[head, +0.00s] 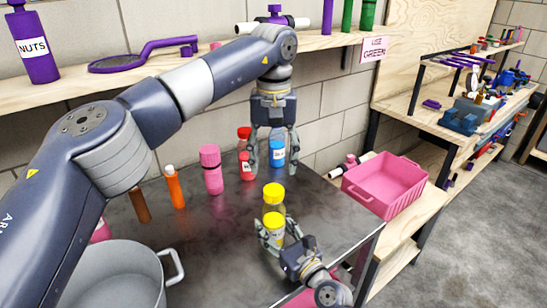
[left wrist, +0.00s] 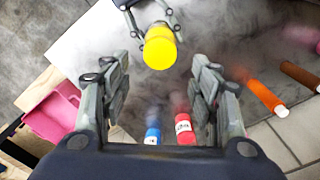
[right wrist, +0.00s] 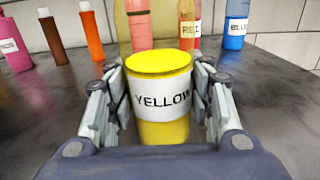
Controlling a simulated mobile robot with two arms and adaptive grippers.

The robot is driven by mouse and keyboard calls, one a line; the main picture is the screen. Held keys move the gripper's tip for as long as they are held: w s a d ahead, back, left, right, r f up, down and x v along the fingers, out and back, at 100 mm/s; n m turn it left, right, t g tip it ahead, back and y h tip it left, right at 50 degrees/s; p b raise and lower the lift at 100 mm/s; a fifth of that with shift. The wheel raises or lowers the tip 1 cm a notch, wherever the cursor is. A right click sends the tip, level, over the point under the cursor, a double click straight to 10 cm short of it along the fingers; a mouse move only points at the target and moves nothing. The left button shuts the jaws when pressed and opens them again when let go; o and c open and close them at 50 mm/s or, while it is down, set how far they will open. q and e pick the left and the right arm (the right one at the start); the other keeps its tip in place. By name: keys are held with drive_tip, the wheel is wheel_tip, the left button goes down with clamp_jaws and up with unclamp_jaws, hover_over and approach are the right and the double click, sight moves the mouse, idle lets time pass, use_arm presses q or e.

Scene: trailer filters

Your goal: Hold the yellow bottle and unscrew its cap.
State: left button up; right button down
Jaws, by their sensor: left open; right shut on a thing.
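The yellow bottle (head: 273,225) stands upright on the dark metal table, with its yellow cap (head: 273,193) on top. My right gripper (head: 283,232) is shut around the bottle's lower body; in the right wrist view the fingers press both sides of the bottle (right wrist: 161,100) at its "YELLOW" label. My left gripper (head: 272,160) is open and empty, pointing down above and behind the cap. In the left wrist view the yellow cap (left wrist: 160,47) lies beyond the gap between the open fingers (left wrist: 160,95), not between them.
Pink (head: 211,172), orange (head: 175,188) and brown (head: 140,204) bottles stand to the left. A grey pot (head: 110,275) is front left; a pink bin (head: 385,183) is right.

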sight(274, 189)
use_arm(q)
drive_tip(key=shift+m, duration=0.6)
drive_tip(key=shift+f, duration=0.3)
wheel_tip(274, 189, down, 7)
drive_tip(key=shift+f, duration=0.2)
drive_tip(key=shift+c, duration=0.2)
